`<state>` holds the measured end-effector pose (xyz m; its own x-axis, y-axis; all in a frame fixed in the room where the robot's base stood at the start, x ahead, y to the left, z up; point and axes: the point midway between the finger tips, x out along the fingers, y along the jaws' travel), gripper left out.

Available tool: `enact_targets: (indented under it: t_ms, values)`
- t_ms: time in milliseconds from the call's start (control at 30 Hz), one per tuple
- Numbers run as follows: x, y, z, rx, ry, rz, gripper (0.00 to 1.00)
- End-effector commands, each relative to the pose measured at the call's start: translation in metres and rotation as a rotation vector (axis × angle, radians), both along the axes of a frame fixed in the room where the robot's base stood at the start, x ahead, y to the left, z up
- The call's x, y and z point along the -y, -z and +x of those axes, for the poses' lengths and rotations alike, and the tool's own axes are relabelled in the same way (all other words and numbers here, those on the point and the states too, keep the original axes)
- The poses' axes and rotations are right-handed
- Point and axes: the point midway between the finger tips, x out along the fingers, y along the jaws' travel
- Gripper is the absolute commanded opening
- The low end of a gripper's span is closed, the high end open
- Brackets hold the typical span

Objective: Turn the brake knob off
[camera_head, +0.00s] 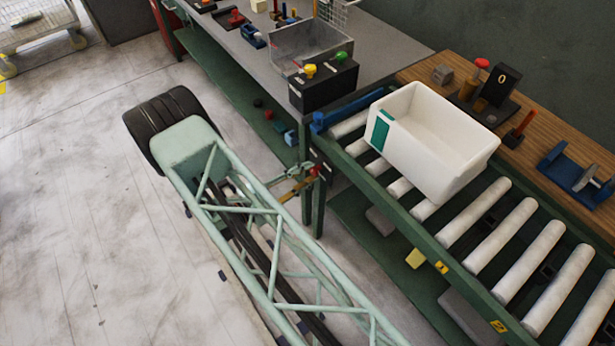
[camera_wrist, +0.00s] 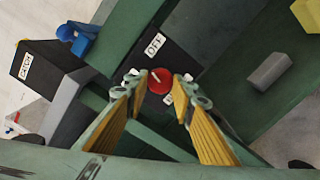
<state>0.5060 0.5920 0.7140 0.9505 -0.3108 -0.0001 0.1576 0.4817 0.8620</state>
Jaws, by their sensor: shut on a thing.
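The brake knob (camera_wrist: 160,82) is round and red, with a pale pointer mark slanting to the upper left in the wrist view. It sits on a dark plate (camera_wrist: 178,58) with an "OFF" label (camera_wrist: 154,44) above it; a second white label below it is partly hidden. My gripper (camera_wrist: 159,86) has its yellow-padded fingers on both sides of the knob and is shut on it. In the head view, the knob (camera_head: 315,172) shows small and red on the conveyor's leg, with my gripper (camera_head: 303,182) at it.
The roller conveyor (camera_head: 497,325) carries a white bin (camera_head: 437,137) above and right of my gripper. A black box (camera_head: 322,88) with yellow and green buttons stands on the bench. A green lower shelf (camera_head: 227,72) runs under the bench. Open floor (camera_head: 70,190) lies left.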

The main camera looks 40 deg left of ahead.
Motion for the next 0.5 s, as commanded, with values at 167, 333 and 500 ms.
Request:
enact_targets:
  t_ms: [167, 333, 500]
  values:
    - [0.0001, 0.0022, -0.0001, 0.043, 0.0, 0.132, 0.13]
    - [0.0, 0.0017, -0.0001, 0.085, 0.0, 0.261, 0.13]
    - [-0.0003, 0.0012, 0.0, 0.122, 0.0, 0.373, 0.13]
